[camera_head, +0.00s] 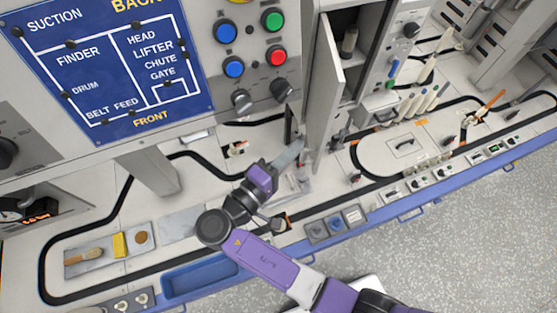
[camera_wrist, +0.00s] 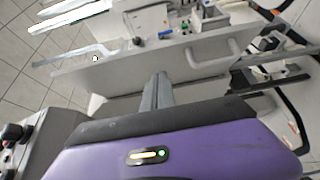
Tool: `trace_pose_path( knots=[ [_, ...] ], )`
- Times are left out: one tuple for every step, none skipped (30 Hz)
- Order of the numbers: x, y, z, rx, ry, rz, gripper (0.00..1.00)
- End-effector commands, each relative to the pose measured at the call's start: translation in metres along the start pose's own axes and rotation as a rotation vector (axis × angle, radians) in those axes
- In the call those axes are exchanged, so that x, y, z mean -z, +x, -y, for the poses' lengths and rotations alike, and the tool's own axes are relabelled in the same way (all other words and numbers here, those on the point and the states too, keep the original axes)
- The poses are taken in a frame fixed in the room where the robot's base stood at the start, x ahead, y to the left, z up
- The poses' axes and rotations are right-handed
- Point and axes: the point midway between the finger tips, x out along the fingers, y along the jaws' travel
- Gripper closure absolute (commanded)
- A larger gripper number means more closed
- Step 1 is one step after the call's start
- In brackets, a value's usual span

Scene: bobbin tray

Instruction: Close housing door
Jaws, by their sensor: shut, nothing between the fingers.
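The housing door (camera_head: 325,85) is a pale upright panel, standing open and seen nearly edge-on in the head view. It juts out from the housing (camera_head: 372,50), whose dark inside shows to the right of it. In the wrist view the door (camera_wrist: 120,72) stretches across the picture, with what looks like a pale handle (camera_wrist: 232,47) toward its right end. My gripper (camera_head: 297,147) is shut and empty, close to the lower part of the door on its left side. In the wrist view its fingertips (camera_wrist: 158,78) point at the panel; I cannot tell whether they touch.
A control panel with several buttons (camera_head: 277,56) hangs above and left of my arm. A blue tray (camera_head: 200,277) and a board with a brush (camera_head: 85,256) lie at the front left. Several bottle-like pieces (camera_head: 425,103) stand right of the housing.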

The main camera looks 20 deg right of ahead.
Motion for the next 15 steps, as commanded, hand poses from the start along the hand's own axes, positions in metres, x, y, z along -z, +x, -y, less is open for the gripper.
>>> trace_pose_path(
  knots=[
    [-0.009,0.006,-0.002,-0.001,-0.005,0.000,1.00],
    [-0.012,0.009,-0.002,-0.001,-0.004,0.000,1.00],
    [-0.015,0.012,-0.002,-0.002,-0.003,0.000,1.00],
    [-0.018,0.015,-0.002,-0.001,-0.002,-0.001,1.00],
    [-0.020,0.017,-0.002,-0.001,-0.002,-0.001,1.00],
    [-0.022,0.019,-0.001,-0.001,-0.001,-0.001,1.00],
    [-0.024,0.021,-0.001,-0.001,-0.002,-0.002,1.00],
    [-0.025,0.022,-0.001,-0.001,-0.002,-0.002,1.00],
    [-0.026,0.023,0.000,-0.001,-0.002,-0.002,1.00],
    [-0.027,0.024,0.000,0.000,-0.002,-0.002,1.00],
    [-0.027,0.025,0.000,0.000,-0.002,-0.002,1.00],
    [-0.028,0.025,0.000,0.000,-0.001,-0.001,1.00],
    [-0.028,0.025,0.000,0.000,-0.001,-0.001,1.00],
    [-0.028,0.025,0.000,0.000,-0.001,-0.001,1.00],
    [-0.028,0.025,0.001,0.000,-0.001,-0.001,1.00]
  ],
)
